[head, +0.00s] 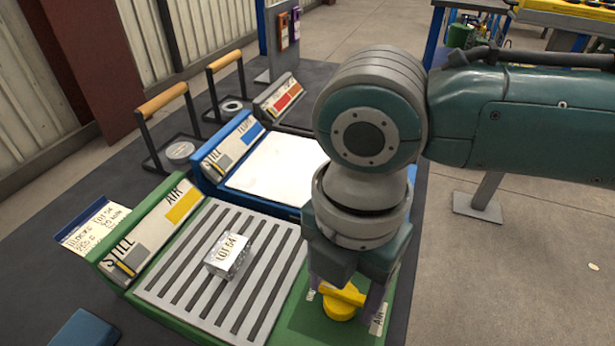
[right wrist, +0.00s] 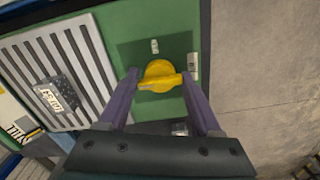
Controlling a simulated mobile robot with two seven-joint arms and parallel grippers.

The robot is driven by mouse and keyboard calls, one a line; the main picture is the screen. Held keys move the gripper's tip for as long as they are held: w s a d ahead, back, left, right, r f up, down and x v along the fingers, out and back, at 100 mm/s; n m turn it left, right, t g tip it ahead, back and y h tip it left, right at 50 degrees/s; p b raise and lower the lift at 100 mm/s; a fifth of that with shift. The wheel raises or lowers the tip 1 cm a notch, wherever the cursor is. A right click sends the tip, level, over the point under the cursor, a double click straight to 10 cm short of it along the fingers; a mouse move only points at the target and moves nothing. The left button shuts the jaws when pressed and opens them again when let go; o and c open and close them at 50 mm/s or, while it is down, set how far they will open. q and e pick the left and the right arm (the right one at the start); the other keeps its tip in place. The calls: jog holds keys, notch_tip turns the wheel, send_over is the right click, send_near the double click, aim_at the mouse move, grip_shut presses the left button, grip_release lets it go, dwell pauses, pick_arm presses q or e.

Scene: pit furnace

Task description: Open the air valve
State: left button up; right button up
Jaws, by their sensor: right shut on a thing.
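The air valve is a yellow round knob with a bar handle (head: 341,302) on the green panel, at the lower middle of the head view. It also shows in the right wrist view (right wrist: 160,76). My right gripper (head: 345,292) comes down from above, and its two purple fingers are shut on the ends of the yellow bar. A small label reading AIR (head: 378,320) lies on the panel to the right of the knob, and another small label is partly hidden by a finger. My left gripper is not in view.
A silver block marked LOT 64 (head: 228,255) sits on the slatted grate (head: 180,262) of the green station. A blue station (head: 228,145) with a white top stands behind. Two wooden-handled stands (head: 163,100) are at the back left. Open floor (head: 510,270) lies at right.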

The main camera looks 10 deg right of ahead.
jog(key=shift+r+m+p, duration=0.25)
jog(key=shift+m+p, duration=1.45)
jog(key=shift+p, duration=0.05)
jog(key=m+p, duration=0.3)
jog(key=m, duration=0.1)
jog(key=m+p, duration=0.2)
jog(key=m, duration=0.3)
jog(key=shift+f+m+p, duration=0.1)
jog(key=shift+m+p, duration=0.2)
jog(key=shift+m, duration=0.1)
jog(key=m+p, duration=0.1)
jog(key=m, duration=0.3)
jog(key=shift+m, duration=0.3)
jog(key=shift+f, duration=0.1)
jog(key=o, duration=1.1)
